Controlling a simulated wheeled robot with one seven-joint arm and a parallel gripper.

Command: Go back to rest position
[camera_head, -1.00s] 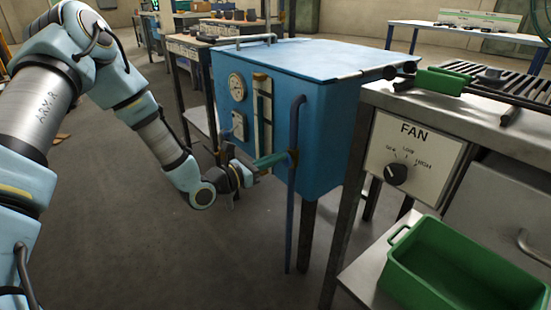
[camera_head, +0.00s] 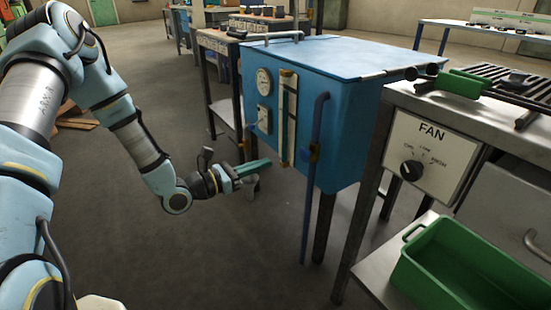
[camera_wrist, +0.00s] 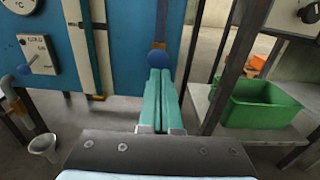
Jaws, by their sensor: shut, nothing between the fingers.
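My gripper (camera_head: 262,165) has long green fingers, pressed together with nothing between them. It hangs low in front of the blue furnace (camera_head: 345,130), left of its upright blue bar (camera_head: 317,140) and apart from the front face. In the wrist view the closed fingers (camera_wrist: 160,80) point toward the furnace, in line with the blue bar (camera_wrist: 160,22) and a round blue end. Part of the bar is hidden behind the fingers. My arm reaches down from the left side of the head view, bent at the elbow.
A fan panel with a black knob (camera_head: 411,170) is at right, above a green bin (camera_head: 455,275). A bench (camera_head: 222,42) stands behind the furnace.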

